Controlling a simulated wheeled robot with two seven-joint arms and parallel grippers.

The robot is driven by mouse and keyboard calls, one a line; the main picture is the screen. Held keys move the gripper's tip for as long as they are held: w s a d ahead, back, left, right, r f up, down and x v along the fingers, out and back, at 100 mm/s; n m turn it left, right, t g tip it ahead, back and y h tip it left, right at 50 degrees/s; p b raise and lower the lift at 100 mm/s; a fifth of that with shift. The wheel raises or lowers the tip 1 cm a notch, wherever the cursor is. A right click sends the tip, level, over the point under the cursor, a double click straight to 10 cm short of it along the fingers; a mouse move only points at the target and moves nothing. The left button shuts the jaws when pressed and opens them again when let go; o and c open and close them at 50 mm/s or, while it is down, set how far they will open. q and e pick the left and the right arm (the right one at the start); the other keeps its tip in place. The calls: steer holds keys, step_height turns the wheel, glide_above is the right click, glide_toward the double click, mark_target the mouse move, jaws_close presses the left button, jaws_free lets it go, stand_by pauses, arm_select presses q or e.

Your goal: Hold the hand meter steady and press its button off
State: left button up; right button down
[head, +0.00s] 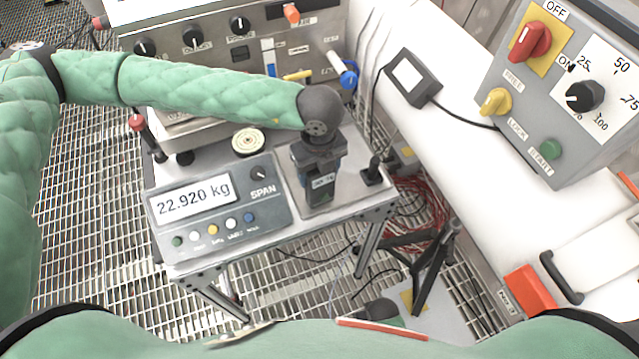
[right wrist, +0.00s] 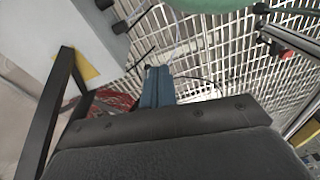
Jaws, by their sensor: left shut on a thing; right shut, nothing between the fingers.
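The hand meter (head: 322,188) is a small dark upright device with a pale display too small to read. It is at the right end of the scale table in the head view. My left gripper (head: 321,160) comes down over its top and is shut on it, hiding its upper part. I cannot make out the meter's button. My right gripper (right wrist: 158,88) shows in the right wrist view, its blue fingers shut and empty above the floor grating. The meter is not visible in that view.
A scale console (head: 215,207) reading 22.920 kg stands left of the meter. A switch box (head: 550,85) and a black adapter (head: 412,77) are on the white bench (head: 450,50). Red cables (head: 425,200) and a black stand (head: 432,262) are below, over the grating.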

mark_target(324, 198)
steer(key=w+a+r+t+y, duration=0.1)
steer(key=a+r+y, duration=0.1)
steer(key=a+r, duration=0.35)
steer(key=a+r+t+y, duration=0.2)
steer(key=a, duration=0.7)
steer(key=w+a+r+m+t+y, duration=0.2)
steer(key=w+a+r+t, duration=0.15)
steer(key=r, duration=0.45)
steer(key=w+a+r+m+t+y, duration=0.25)
steer(key=a+r, duration=0.25)
steer(key=r, duration=0.3)
step_height(324, 198, up, 11)
steer(key=w+d+m+t+h, duration=0.2)
steer(key=w+m+t, duration=0.1)
steer(key=m+t, duration=0.5)
steer(key=d+r+m+t+h, duration=0.4)
steer(key=d+r+m+h, duration=0.3)
steer(key=d+m+h, duration=0.55)
steer(key=shift+m, duration=0.9)
steer(key=shift+w+a, duration=0.9)
steer(key=shift+w, duration=0.3)
steer(key=shift+w+a, duration=0.85)
steer(key=shift+w, duration=0.3)
steer(key=shift+w+a, duration=0.9)
steer(key=shift+w, duration=0.3)
